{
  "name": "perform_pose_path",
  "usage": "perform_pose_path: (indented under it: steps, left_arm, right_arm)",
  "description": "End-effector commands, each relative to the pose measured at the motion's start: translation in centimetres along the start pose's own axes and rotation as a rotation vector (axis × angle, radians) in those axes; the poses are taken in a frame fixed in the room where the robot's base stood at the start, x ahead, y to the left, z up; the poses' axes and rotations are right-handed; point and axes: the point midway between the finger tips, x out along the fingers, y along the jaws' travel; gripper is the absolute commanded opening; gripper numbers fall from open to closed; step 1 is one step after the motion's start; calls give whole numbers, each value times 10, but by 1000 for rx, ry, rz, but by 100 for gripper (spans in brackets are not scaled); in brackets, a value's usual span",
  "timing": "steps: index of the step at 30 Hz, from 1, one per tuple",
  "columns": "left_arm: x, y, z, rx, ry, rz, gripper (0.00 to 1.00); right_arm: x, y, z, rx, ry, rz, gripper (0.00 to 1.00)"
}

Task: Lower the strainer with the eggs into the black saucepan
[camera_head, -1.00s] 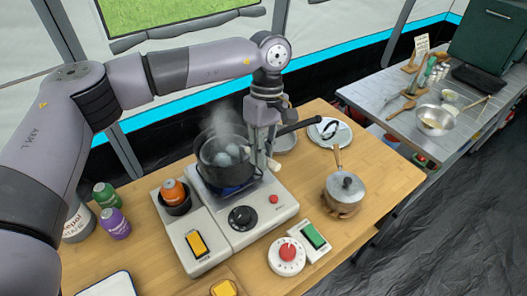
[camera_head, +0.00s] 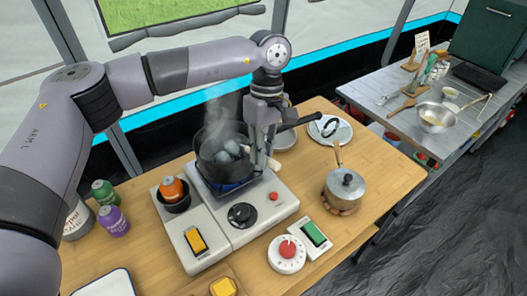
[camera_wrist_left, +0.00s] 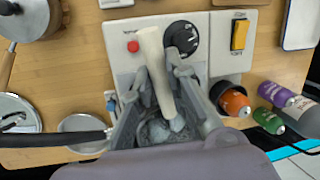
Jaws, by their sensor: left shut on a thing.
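The black saucepan (camera_head: 208,172) stands on the white stove, with steam rising from it. Its long black handle points to the right and also shows in the left wrist view (camera_wrist_left: 55,139). The strainer's pale handle (camera_wrist_left: 155,65) is between the fingers of my left gripper (camera_head: 264,160), which is shut on it beside the pan's right rim. The eggs (camera_head: 232,148) show as pale grey shapes inside the saucepan's mouth. The strainer's mesh is mostly hidden by the pan wall and gripper. In the left wrist view the gripper (camera_wrist_left: 160,95) sits over the pan. My right gripper is not in view.
The stove (camera_head: 262,202) has a black knob and red button. A lidded pot (camera_head: 345,187), a red-knobbed timer (camera_head: 287,253) and a plate (camera_head: 330,130) stand to the right.

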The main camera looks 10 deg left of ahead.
Motion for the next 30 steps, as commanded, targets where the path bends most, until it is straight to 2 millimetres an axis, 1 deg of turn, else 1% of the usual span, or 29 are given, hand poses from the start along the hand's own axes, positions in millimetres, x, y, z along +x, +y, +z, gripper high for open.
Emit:
perform_pose_path:
  steps: [5, 6, 15, 25, 28, 30]
  left_arm:
    - [2, 0, 0, 0, -2, -3, 0]
    - [2, 0, 0, 0, -2, -3, 17]
    - [1, 0, 0, -1, -1, -2, 37]
    - [0, 0, 0, 0, -2, -2, 38]
    - [-8, 0, 0, -1, -1, 0, 38]
    - [-18, 1, 0, -1, 0, 1, 38]
  right_arm:
    - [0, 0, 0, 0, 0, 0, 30]
    - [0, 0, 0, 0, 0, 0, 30]
    - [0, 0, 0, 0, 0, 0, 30]
    - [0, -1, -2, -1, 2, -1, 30]
    - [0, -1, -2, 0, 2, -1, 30]
    - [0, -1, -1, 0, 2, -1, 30]
